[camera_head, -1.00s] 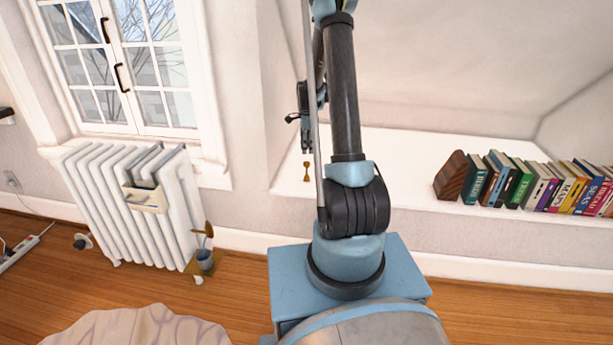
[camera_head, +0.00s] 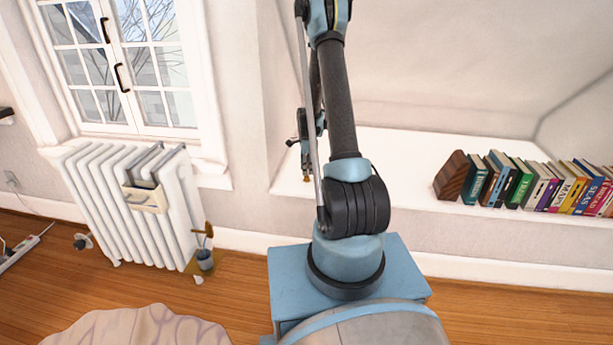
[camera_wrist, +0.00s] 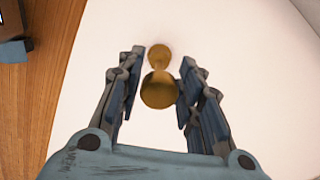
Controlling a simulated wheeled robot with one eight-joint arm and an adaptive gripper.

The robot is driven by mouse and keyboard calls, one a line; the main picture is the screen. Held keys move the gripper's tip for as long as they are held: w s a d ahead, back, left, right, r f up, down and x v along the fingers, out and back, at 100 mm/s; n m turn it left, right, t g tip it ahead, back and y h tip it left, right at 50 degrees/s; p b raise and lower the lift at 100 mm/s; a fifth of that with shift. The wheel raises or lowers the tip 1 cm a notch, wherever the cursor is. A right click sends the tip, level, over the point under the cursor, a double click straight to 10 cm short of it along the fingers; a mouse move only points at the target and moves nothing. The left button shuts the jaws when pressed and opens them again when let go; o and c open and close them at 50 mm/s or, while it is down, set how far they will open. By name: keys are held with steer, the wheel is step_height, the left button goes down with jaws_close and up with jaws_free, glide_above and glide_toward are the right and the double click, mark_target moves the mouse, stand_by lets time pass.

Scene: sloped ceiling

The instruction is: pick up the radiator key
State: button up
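The radiator key is a small brass-coloured piece with two rounded ends (camera_wrist: 158,88). It stands or lies on the white ledge (camera_wrist: 105,45) in the wrist view. My gripper (camera_wrist: 157,75) is open, with one finger on each side of the key and a gap showing on both sides. In the head view my gripper (camera_head: 306,172) is low over the ledge, left of my arm. Only a bit of brass colour shows there at the fingertips, and contact cannot be made out.
A row of books (camera_head: 530,185) with a wooden bookend (camera_head: 452,178) stands on the ledge to the right. A white radiator (camera_head: 125,205) with a holder (camera_head: 146,198) hung on it stands under the window. The ledge between my gripper and the books is clear.

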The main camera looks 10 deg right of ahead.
steer(key=shift+f, duration=1.3)
jaws_close()
steer(key=shift+r, duration=0.1)
step_height(320, 180, up, 10)
steer(key=shift+f, duration=0.1)
